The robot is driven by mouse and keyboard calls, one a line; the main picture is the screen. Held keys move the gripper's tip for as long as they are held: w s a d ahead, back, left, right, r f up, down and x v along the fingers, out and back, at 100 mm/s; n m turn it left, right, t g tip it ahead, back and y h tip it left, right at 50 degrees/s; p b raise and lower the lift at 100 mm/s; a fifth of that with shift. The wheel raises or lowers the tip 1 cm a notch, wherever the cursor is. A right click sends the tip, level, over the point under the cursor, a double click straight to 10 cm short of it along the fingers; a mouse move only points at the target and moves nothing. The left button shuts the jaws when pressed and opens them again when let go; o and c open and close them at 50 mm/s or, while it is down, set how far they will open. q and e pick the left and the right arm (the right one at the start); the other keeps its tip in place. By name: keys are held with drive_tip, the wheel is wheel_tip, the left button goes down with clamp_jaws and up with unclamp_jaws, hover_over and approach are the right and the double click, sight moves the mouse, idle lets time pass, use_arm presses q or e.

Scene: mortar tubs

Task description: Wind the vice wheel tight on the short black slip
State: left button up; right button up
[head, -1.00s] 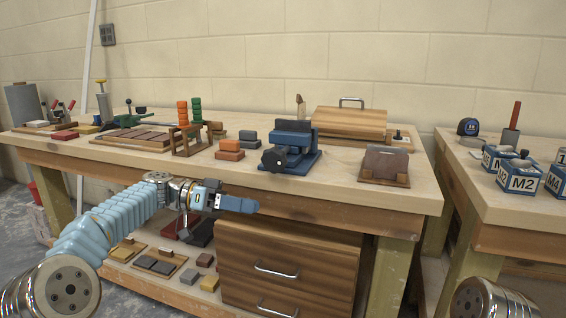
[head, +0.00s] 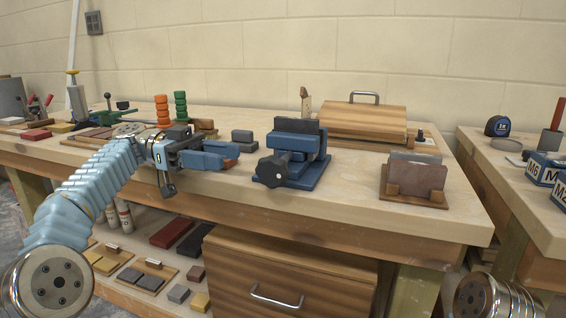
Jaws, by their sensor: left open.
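The blue vice (head: 305,172) stands near the front edge of the bench, with its black hand wheel (head: 272,170) facing front-left. A short black slip (head: 297,126) shows upright at the top of the vice jaws; how firmly it is gripped cannot be told. My left gripper (head: 226,155) is open and empty, left of the wheel and apart from it, with its fingers pointing right toward the vice. My right gripper is out of view.
A brown holder (head: 415,181) stands right of the vice, and a lidded wooden box (head: 355,123) behind. The bench front between vice and holder is clear.

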sight(285, 171)
use_arm(q)
drive_tip(key=b+x, duration=0.1)
drive_tip(key=x, duration=1.1)
drive_tip(key=shift+s+d+f+b, duration=0.1)
drive_tip(key=shift+s+d+b, duration=0.05)
drive_tip(key=shift+d+b, duration=0.2)
drive_tip(key=shift+a, duration=0.1)
drive_tip(key=shift+c, duration=0.5)
clamp_jaws()
drive_tip(key=t+y+p, duration=0.1)
drive_tip(key=y+p, duration=0.2)
drive_tip(key=shift+d+f+y+p, duration=0.25)
drive_tip(key=shift+y+p, duration=0.25)
drive_tip(key=shift+p, duration=0.15)
drive_tip(key=shift+f, duration=0.15)
